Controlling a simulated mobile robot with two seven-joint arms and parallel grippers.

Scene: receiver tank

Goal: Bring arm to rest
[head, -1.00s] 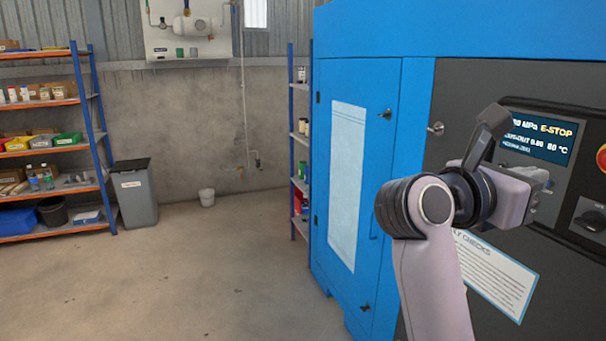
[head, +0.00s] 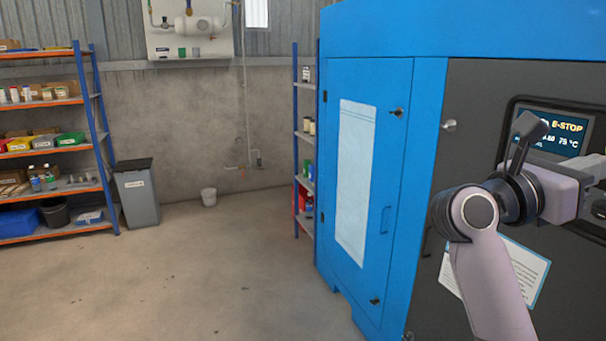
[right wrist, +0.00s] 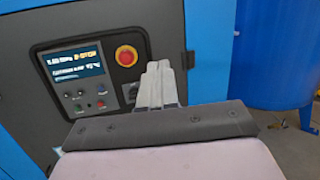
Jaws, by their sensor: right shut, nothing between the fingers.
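My right arm (head: 485,235) reaches up in front of the dark panel of the blue cabinet in the head view, its forearm pointing right. The gripper end runs out of that picture at the right edge. In the right wrist view my right gripper (right wrist: 160,84) is shut and empty, in front of the control panel. The red E-stop button (right wrist: 126,56) on a yellow ring shows just left of and above the fingertips. The display (right wrist: 77,67) is farther left; it shows E-STOP in the head view (head: 555,132). My left gripper is not in view.
The blue cabinet (head: 368,90) stands close on the right, with small latches on its door. A blue tank (right wrist: 275,60) is at the right in the wrist view. The floor (head: 190,275) is clear.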

